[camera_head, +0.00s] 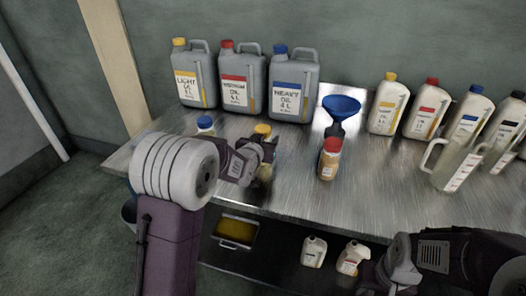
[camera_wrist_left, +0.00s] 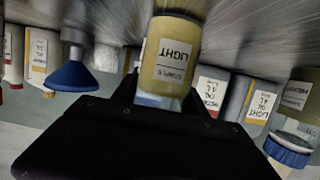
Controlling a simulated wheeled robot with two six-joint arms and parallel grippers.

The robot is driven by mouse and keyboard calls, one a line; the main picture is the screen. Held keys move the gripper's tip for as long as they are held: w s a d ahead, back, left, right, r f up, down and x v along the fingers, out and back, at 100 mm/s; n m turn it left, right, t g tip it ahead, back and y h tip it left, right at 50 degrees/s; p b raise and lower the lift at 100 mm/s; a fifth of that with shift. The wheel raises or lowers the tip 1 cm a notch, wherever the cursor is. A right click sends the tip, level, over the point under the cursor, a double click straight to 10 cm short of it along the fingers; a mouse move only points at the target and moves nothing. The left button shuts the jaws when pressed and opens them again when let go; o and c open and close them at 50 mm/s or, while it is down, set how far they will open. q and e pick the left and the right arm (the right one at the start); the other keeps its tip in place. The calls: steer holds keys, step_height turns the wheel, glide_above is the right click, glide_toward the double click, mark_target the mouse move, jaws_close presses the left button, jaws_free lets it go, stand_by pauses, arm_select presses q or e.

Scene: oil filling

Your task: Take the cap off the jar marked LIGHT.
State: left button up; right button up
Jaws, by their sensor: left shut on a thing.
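The jar marked LIGHT holds yellow oil and shows in the left wrist view (camera_wrist_left: 173,58), upside down, its label facing the camera. In the head view its yellow cap (camera_head: 263,129) shows just above my left gripper (camera_head: 256,152), which hides much of the jar body. My left gripper is shut on this jar, around its upper part. The black gripper body hides the cap in the wrist view, so I cannot tell exactly where the fingers meet jar and cap. My right arm shows at the lower right; its fingers are out of view.
A blue-capped jar (camera_head: 205,125) stands to the left, a red-capped jar (camera_head: 330,160) to the right. The metal table (camera_head: 290,205) is bare in front.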

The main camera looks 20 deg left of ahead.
mark_target(267, 127)
arm_select(q)
steer(key=r, duration=0.1)
steer(key=r+p, duration=0.1)
steer(key=r, duration=0.3)
steer(key=shift+s+d+p, duration=0.1)
steer(key=shift+d+p, duration=0.15)
steer(key=shift+p, duration=0.15)
steer(key=s+d+r+p, duration=0.4)
steer(key=s+d+r, duration=0.2)
steer(key=d, duration=0.3)
steer(key=shift+d, duration=0.25)
steer(key=o, duration=0.9)
steer(key=shift+c, duration=0.2)
jaws_close()
